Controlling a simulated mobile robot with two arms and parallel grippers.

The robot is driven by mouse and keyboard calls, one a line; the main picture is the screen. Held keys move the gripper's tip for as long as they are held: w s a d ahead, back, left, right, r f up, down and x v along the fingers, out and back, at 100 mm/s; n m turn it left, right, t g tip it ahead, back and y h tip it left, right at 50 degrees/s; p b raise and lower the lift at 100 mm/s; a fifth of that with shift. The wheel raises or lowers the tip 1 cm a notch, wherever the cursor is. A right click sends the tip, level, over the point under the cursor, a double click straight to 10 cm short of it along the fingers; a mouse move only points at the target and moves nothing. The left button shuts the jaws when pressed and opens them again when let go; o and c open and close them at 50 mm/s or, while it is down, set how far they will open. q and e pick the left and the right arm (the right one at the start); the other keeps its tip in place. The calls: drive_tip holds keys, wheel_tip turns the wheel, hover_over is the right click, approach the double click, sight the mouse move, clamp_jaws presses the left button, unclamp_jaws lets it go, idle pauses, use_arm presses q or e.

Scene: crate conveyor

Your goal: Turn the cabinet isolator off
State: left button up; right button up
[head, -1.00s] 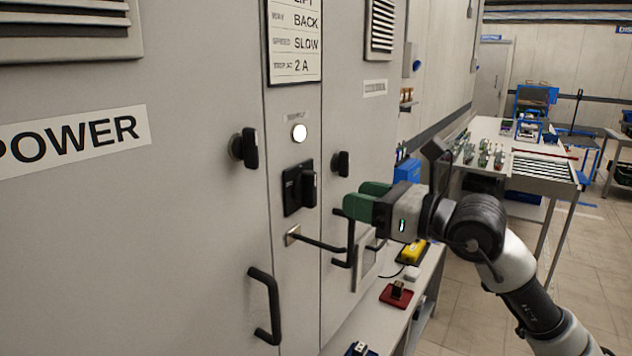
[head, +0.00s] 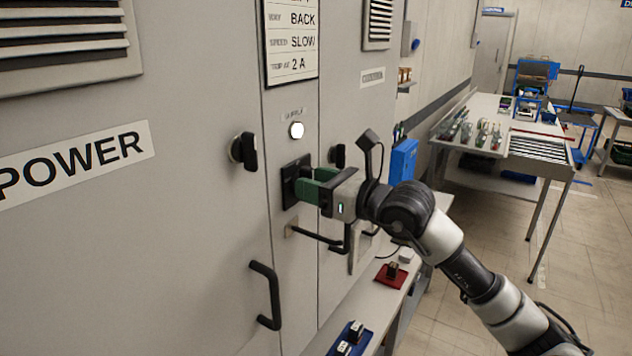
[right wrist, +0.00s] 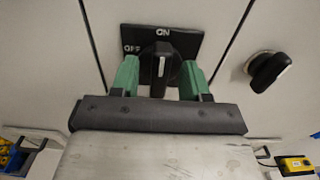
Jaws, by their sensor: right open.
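The cabinet isolator is a black rotary handle (right wrist: 158,72) on a square black plate (right wrist: 188,42) marked ON and OFF, seen in the right wrist view. The handle's white line points toward ON. My right gripper (right wrist: 162,80) is open, with one green finger on each side of the handle; I cannot tell whether they touch it. In the head view the plate (head: 287,185) shows on the narrow middle panel, and my right gripper (head: 308,186) reaches it from the right and hides the handle. My left gripper is not in view.
A white lamp (head: 296,130) is lit above the isolator. Black door knobs (head: 244,151) and a door handle (head: 265,295) stick out nearby. A black lever (head: 318,235) juts out just below my gripper. A narrow bench (head: 375,312) stands at the cabinet's right.

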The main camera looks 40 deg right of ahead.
clamp_jaws()
drive_tip(key=shift+s+a+f+n+b, duration=0.1)
drive_tip(key=shift+n+b, duration=2.25)
drive_tip(key=shift+n, duration=0.6)
drive_tip(key=shift+a+f+n+b, duration=0.1)
drive_tip(key=shift+f+n+b, duration=0.05)
drive_tip(key=shift+n+b, duration=2.55)
drive_tip(key=shift+s+a+f+n+b, duration=0.1)
drive_tip(key=shift+n+b, duration=1.95)
drive_tip(key=shift+n, duration=1.2)
unclamp_jaws()
